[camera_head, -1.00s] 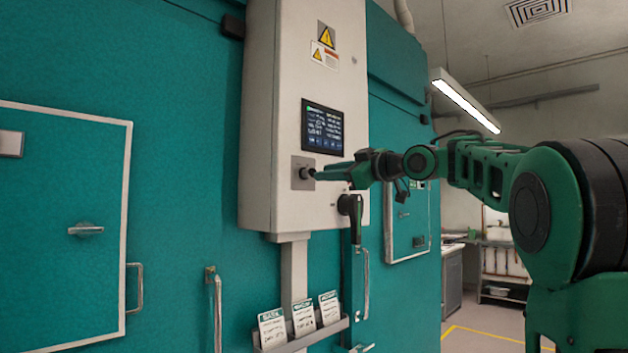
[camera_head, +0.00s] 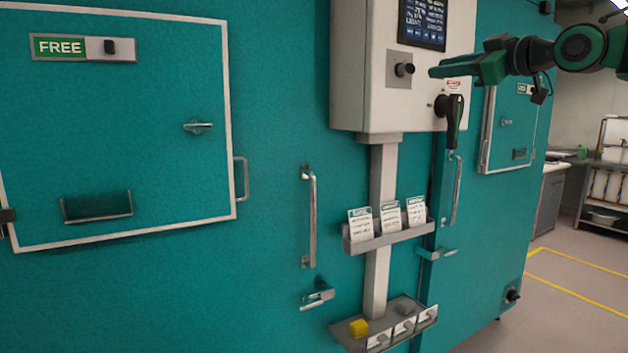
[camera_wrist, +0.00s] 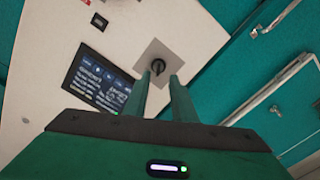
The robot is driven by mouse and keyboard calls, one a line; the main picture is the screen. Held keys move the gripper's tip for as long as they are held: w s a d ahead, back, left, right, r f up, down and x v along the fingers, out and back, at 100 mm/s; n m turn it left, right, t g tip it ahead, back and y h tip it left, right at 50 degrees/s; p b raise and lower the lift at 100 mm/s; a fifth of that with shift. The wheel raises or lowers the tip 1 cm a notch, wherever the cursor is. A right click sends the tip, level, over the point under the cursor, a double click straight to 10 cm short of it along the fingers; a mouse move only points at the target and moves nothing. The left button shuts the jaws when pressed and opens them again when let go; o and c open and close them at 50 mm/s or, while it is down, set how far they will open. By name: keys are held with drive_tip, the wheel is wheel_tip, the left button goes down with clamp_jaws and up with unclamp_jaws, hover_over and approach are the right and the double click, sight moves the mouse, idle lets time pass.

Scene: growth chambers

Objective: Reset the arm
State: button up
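My green gripper (camera_head: 436,72) is at the upper right of the head view, in front of the white control box (camera_head: 372,100). My arm reaches in from the right edge of the head view.
A screen (camera_head: 423,22) sits above the knob and a black lever handle (camera_head: 451,118) hangs below right. A "FREE" chamber door (camera_head: 130,150) is left. Floor at right is clear.

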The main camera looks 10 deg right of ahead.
drive_tip(key=s+d+f+m+g+h, duration=0.2)
drive_tip(key=s+f+m+g, duration=0.1)
drive_tip(key=f, duration=0.7)
drive_tip(key=s+d+f+m+g+h, duration=0.1)
drive_tip(key=s+f+m+g+h, duration=0.2)
drive_tip(key=f, duration=0.8)
drive_tip(key=s+d+f+m+g+h, duration=0.15)
drive_tip(key=s+f+m, duration=0.25)
drive_tip(key=f, duration=0.6)
drive_tip(key=s+a+f+m+g, duration=0.2)
drive_tip(key=s+f+m+g, duration=0.1)
drive_tip(key=s+f, duration=0.8)
drive_tip(key=s+a+f+m+g, duration=0.2)
drive_tip(key=s+f+g, duration=0.4)
drive_tip(key=s+f, duration=0.5)
drive_tip(key=s+m+y, duration=0.1)
drive_tip(key=s, duration=0.4)
drive_tip(key=shift+s, duration=0.2)
drive_tip(key=shift+w+f+g, duration=0.2)
drive_tip(key=shift+w+g, duration=0.05)
drive_tip(key=shift+w, duration=0.4)
